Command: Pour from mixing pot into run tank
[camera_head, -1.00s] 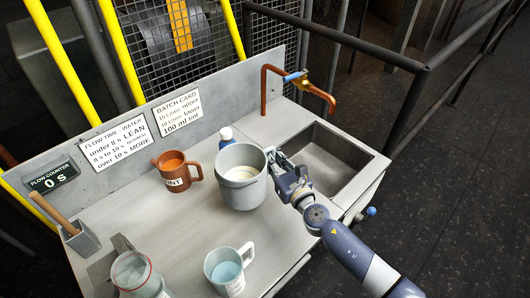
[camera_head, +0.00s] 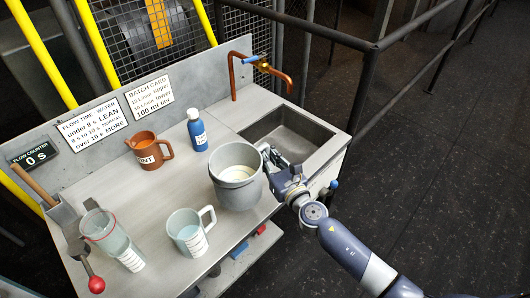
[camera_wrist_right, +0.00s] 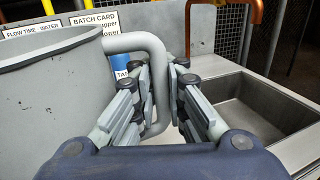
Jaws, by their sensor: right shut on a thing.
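The mixing pot looks to be the grey bucket-like pot (camera_head: 228,190) with pale liquid inside, about upright over the front right of the counter. My right gripper (camera_head: 272,160) is shut on its side handle. In the right wrist view the handle (camera_wrist_right: 155,75) runs between the fingers (camera_wrist_right: 163,105), with the pot wall (camera_wrist_right: 50,95) at left. I cannot tell whether the pot's base touches the counter. No vessel is marked as the run tank; a clear, red-rimmed container (camera_head: 112,238) stands at the front left. My left gripper is not in view.
An orange-brown mug (camera_head: 147,152) and a blue bottle (camera_head: 197,132) stand behind the pot. A clear jug (camera_head: 187,235) with a handle stands left of it. A sink (camera_head: 290,140) with a copper tap (camera_head: 275,72) is at right. A red-knobbed lever (camera_head: 96,284) is at front left.

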